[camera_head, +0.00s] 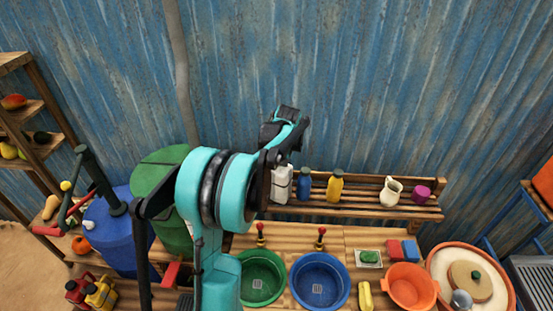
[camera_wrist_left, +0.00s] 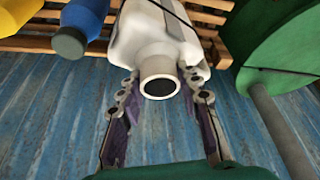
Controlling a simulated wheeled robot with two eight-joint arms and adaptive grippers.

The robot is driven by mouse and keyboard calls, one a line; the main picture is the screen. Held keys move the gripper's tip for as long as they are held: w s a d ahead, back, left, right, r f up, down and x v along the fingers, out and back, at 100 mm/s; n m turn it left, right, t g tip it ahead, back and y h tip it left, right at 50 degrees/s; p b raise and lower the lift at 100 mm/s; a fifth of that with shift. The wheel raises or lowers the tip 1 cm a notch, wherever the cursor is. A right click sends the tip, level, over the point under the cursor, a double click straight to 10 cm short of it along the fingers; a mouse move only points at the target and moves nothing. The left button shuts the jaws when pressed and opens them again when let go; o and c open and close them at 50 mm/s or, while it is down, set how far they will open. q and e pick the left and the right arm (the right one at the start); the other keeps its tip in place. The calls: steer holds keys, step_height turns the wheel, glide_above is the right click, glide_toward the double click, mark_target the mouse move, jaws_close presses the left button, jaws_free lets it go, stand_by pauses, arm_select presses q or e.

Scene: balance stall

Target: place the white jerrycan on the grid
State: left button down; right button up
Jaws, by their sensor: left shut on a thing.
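The white jerrycan (camera_head: 282,184) is upright at the left end of the wooden wall shelf, beside the blue bottle. I cannot tell whether its base touches the shelf. In the left wrist view the jerrycan (camera_wrist_left: 150,35) shows its round neck towards the camera. My left gripper (camera_wrist_left: 160,82) is shut on the jerrycan, with one finger on each side near its neck. In the head view my arm hides part of the jerrycan and most of the gripper. My right gripper is not in view.
The blue bottle (camera_head: 304,184) and yellow bottle (camera_head: 335,186) stand to the right on the shelf (camera_head: 375,210). A green barrel (camera_head: 168,215) is on the left. Below are a green basin (camera_head: 262,278) and a blue basin (camera_head: 320,282). A grey ribbed panel (camera_head: 532,277) is at far right.

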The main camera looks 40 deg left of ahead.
arm_select(q)
steer(key=c, duration=1)
jaws_free()
steer(key=shift+f, duration=0.1)
steer(key=shift+c, duration=0.2)
